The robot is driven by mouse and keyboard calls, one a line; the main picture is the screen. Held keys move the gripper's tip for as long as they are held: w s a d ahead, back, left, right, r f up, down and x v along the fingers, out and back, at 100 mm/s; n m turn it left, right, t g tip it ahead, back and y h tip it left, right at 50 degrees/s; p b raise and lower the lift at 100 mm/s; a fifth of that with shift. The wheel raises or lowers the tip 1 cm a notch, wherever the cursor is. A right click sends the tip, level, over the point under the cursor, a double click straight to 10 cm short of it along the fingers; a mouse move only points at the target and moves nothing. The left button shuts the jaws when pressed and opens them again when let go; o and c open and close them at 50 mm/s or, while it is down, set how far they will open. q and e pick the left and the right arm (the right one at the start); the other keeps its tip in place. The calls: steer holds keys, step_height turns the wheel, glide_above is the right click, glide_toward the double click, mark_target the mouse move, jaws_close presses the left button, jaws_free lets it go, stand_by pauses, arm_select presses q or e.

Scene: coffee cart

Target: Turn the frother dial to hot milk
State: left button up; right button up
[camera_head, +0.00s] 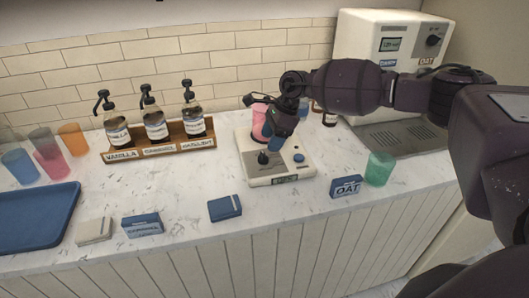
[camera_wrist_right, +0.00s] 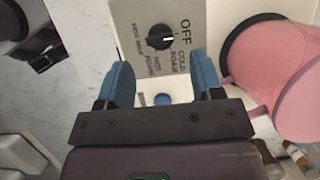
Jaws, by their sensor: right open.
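The frother (camera_head: 253,180) is a white box on the counter with a black dial (camera_head: 263,158), a blue button (camera_head: 299,158) and a small display. In the right wrist view the dial (camera_wrist_right: 160,38) has a white mark pointing to the OFF label (camera_wrist_right: 186,32). My right gripper (camera_head: 276,142) is above the frother. Its blue fingers (camera_wrist_right: 162,82) are open and empty, apart from the dial. A pink jug (camera_wrist_right: 265,60) stands beside the dial. My left gripper is not in view.
A rack of syrup bottles (camera_head: 160,149) stands left of the frother. A blue box (camera_head: 225,208) lies in front. A blue tray (camera_head: 35,220) is far left.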

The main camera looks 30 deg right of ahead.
mark_target(264, 154)
steer(key=shift+x, duration=2.75)
steer(key=c, duration=0.9)
